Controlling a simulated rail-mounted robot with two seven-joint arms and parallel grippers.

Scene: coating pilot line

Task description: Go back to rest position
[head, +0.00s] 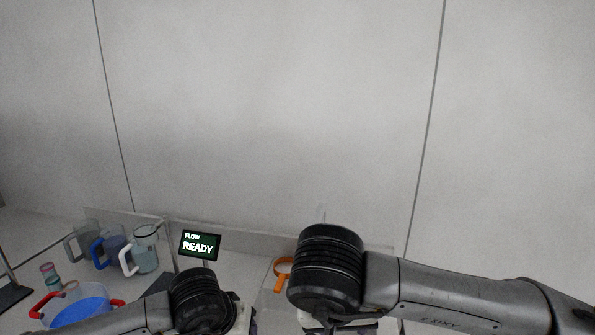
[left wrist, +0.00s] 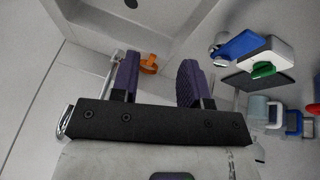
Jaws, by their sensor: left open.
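My left gripper (left wrist: 158,80) shows in the left wrist view with its two purple-padded fingers apart and nothing between them. An orange ring-like item with a handle (left wrist: 149,63) lies beyond the fingers; a similar orange item (head: 282,272) shows in the head view, beside my right wrist. In the head view my left arm comes in at the bottom, and its fingers are hidden or out of frame. My right arm reaches in from the right, with its black wrist joint over the bench; its fingers are cut off below the frame.
A display (head: 200,245) reads "FLOW READY". Left of it stand a white-handled mug (head: 145,251), a blue-handled mug (head: 112,247) and a grey mug (head: 86,238). A blue basin with red handles (head: 78,304) sits at the lower left, near my left arm. A plain wall rises behind.

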